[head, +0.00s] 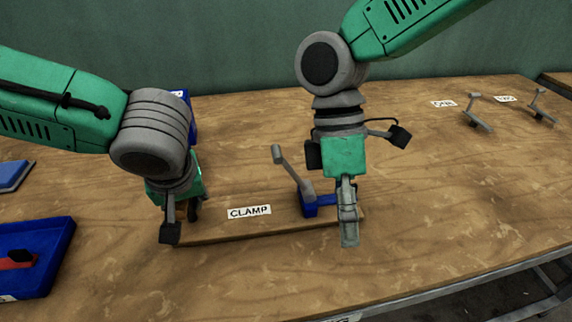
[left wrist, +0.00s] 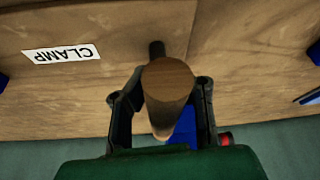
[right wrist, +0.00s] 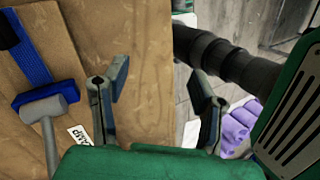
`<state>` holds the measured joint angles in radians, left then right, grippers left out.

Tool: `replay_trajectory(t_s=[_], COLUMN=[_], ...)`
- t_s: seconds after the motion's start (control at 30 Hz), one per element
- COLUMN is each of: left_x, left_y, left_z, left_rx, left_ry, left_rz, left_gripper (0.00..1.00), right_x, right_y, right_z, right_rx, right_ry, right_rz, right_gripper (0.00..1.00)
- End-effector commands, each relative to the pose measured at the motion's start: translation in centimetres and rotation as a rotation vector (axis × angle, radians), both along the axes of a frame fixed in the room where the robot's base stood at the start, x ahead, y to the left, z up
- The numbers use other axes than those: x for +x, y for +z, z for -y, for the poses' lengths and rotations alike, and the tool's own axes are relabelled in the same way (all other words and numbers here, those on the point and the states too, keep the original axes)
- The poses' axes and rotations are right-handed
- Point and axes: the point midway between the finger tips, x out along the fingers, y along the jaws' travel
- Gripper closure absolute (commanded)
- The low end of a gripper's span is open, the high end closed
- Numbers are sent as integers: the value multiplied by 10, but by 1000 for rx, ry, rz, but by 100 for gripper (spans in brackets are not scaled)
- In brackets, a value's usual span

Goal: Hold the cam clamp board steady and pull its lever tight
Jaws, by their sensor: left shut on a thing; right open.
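The cam clamp board (head: 285,229) is a flat wooden board with a "CLAMP" label (head: 249,212), lying on the table. Its grey lever (head: 293,170) stands tilted up to the left from a blue base (head: 321,206) at the board's right part. My left gripper (head: 182,218) is at the board's left end. In the left wrist view it is shut on a round wooden post (left wrist: 168,85). My right gripper (head: 348,222) is open and empty, pointing down just right of the lever. In the right wrist view, the lever (right wrist: 48,115) lies left of the fingers, outside them.
A blue tray (head: 62,240) with a red and black item stands at the left. Two smaller grey levers (head: 475,112) (head: 543,106) stand at the back right beside labels. The table's front edge runs along the lower right.

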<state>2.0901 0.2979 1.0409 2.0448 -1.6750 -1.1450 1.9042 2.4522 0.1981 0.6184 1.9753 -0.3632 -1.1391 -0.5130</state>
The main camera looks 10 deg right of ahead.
Motion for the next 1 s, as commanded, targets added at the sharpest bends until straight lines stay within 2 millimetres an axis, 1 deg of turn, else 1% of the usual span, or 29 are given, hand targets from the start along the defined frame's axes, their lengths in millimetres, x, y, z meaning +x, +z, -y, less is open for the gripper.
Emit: replay_trajectory(t_s=[0.03,0.1,0.17,0.2,0.3,0.4,0.5,0.57,0.67,0.77,1.0], left_x=[-1,-1,-1,-1,-1,-1,-1,-1,-1,-1,-1], left_y=[-1,-1,-1,-1,-1,-1,-1,-1,-1,-1,-1], left_z=[0,0,0,0,0,0,0,0,0,0,0], left_rx=[1,1,1,1,1,1,1,0,0,0,0], left_ry=[0,0,0,0,0,-1,-1,-1,-1,-1,-1], left_rz=[-2,-2,-2,-2,-2,-2,-3,-3,-3,-3,-3], left_gripper=[100,100,100,100,100,100,100,100,100,100,100], right_x=[21,44,62,73,94,108,116,118,119,119,119], right_y=[18,41,60,73,102,123,135,138,136,127,94], right_z=[-7,-16,-21,-24,-30,-32,-34,-34,-36,-40,-53], right_rx=[83,187,264,307,393,447,477,486,490,490,489], right_ry=[8,36,61,78,117,148,166,174,177,178,178], right_rz=[69,155,226,273,373,447,492,504,512,510,508], right_gripper=[47,47,47,47,47,47,47,47,47,47,47])
